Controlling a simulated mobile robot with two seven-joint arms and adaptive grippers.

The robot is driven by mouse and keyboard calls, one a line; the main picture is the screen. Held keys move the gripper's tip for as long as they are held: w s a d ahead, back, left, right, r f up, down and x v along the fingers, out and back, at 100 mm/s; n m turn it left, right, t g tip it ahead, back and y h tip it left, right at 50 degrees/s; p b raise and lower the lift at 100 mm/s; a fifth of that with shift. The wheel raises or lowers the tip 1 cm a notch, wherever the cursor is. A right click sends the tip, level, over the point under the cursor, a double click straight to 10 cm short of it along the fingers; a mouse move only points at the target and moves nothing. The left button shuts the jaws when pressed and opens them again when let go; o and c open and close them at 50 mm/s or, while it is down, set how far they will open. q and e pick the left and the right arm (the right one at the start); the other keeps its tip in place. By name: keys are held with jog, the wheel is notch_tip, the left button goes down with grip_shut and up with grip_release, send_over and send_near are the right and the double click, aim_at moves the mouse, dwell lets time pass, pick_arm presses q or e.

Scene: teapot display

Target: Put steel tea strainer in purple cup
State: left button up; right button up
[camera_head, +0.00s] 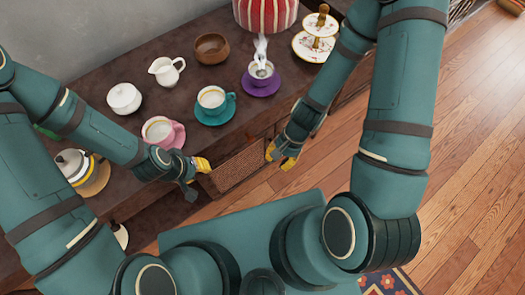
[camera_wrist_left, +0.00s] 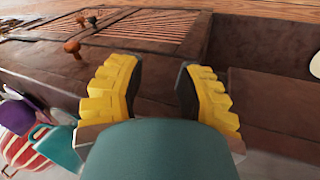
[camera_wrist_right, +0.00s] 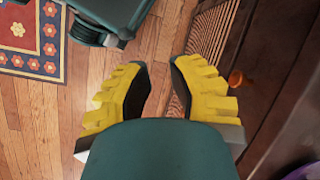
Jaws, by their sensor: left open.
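The purple cup (camera_head: 260,70) stands upright on a purple saucer (camera_head: 260,88) at the back of the dark cabinet top in the head view. A pale, silvery shape (camera_head: 261,48) rises behind or out of the cup. I cannot tell whether it is the steel tea strainer or the lamp's stem. I make out no other strainer. My left gripper (camera_head: 196,176) is open and empty at the cabinet's front edge, near the pink cup; its fingers stand apart in the left wrist view (camera_wrist_left: 160,88). My right gripper (camera_head: 280,156) is open and empty in front of the cabinet, below the purple saucer.
A teal cup (camera_head: 211,98), pink cup (camera_head: 158,129), white sugar bowl (camera_head: 124,98), creamer (camera_head: 167,71) and wooden bowl (camera_head: 212,47) stand on the cabinet. A red striped lampshade (camera_head: 266,12) and tiered stand (camera_head: 318,35) are behind. A teapot (camera_head: 75,165) stands left. Wooden floor lies right.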

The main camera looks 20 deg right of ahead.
jog(key=shift+w+a+f+n+t+h, duration=0.1)
jog(key=shift+w+a+n+t, duration=0.55)
jog(key=shift+n, duration=0.6)
jog(key=shift+w+a+f+n+t+h, duration=0.15)
jog(key=shift+w+a+n+t, duration=0.45)
jog(key=shift+n, duration=0.7)
jog(key=shift+w+a+f+n+t+h, duration=0.1)
jog(key=shift+w+a+n+t, duration=0.3)
jog(key=shift+a+n, duration=0.65)
